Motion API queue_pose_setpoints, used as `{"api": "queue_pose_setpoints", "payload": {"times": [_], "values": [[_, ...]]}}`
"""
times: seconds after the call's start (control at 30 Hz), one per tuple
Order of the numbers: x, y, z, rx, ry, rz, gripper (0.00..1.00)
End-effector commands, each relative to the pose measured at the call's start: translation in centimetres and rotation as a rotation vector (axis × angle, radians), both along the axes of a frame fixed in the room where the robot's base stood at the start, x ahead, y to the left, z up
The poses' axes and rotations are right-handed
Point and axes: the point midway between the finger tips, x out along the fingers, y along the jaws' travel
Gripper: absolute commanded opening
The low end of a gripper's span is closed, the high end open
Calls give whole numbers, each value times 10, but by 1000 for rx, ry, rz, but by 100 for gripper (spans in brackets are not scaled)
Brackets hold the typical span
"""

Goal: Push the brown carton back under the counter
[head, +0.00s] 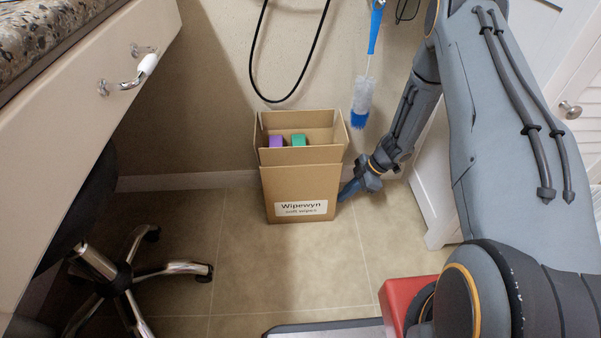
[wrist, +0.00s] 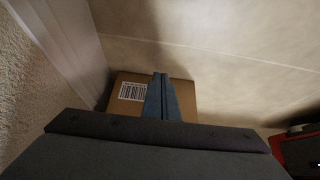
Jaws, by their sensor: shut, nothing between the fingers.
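The brown carton (head: 300,180) stands upright on the tiled floor near the back wall, with its top flaps open. Its front label reads Wipewyn soft wipes, and a purple and a green item show inside. My gripper (head: 348,191) is shut and low at the carton's right side, at or very near its face; I cannot tell if they touch. In the wrist view the shut fingers (wrist: 161,84) lie in front of the carton's side (wrist: 186,92), which bears a barcode. The counter (head: 95,90) is at the left, with open floor space under it.
A wheeled chair base (head: 122,275) stands on the floor under the counter at the left. A black cable (head: 256,60) and a blue-handled brush (head: 363,95) hang above the carton. A white cabinet (head: 435,190) stands at the right. The floor between carton and chair is clear.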

Motion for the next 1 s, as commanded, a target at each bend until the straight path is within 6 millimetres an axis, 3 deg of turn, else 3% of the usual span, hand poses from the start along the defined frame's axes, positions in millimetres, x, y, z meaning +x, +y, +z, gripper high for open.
{"api": "queue_pose_setpoints", "payload": {"times": [1.0], "values": [[0,0,-20,0,-1,1,0]]}}
